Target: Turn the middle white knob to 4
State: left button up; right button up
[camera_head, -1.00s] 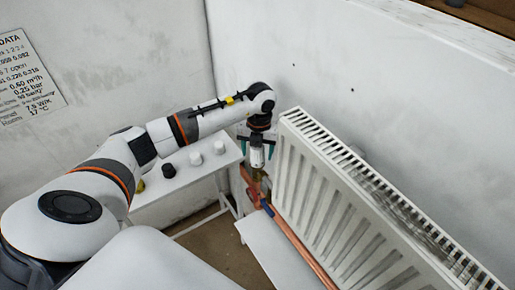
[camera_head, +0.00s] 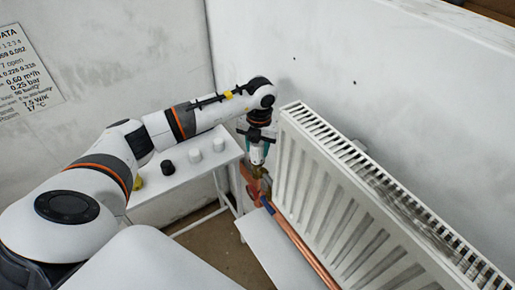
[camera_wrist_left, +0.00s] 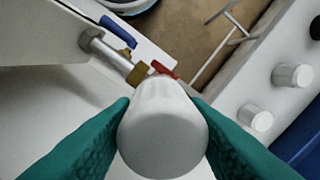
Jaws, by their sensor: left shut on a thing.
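The knob sits at the brass valve fitting (camera_wrist_left: 138,73) on the pipe. In the head view the fingers hide much of the knob. No number or mark on the knob can be read. My right gripper is not in view.
A white bench (camera_head: 205,172) behind the valve carries two white caps (camera_head: 218,144), a black one (camera_head: 168,168) and a yellow one (camera_head: 138,183). A copper pipe (camera_head: 300,246) runs below the radiator. A red lever (camera_wrist_left: 164,70) is close to the knob.

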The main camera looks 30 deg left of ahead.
pick_arm(q)
jog(key=m+b, duration=0.3)
jog(key=m, duration=0.2)
jog(key=shift+f, duration=0.1)
jog(key=shift+m+b, duration=0.9)
jog(key=shift+m, duration=0.3)
jog(key=shift+r+m, duration=0.2)
jog(key=shift+m, duration=0.1)
jog(key=o, duration=1)
jog(key=shift+c, duration=0.2)
notch_tip(320, 180, up, 12)
jog(key=b, duration=0.1)
jog(key=shift+d+b, duration=0.2)
jog(key=shift+b, duration=0.2)
jog(key=shift+s, duration=0.1)
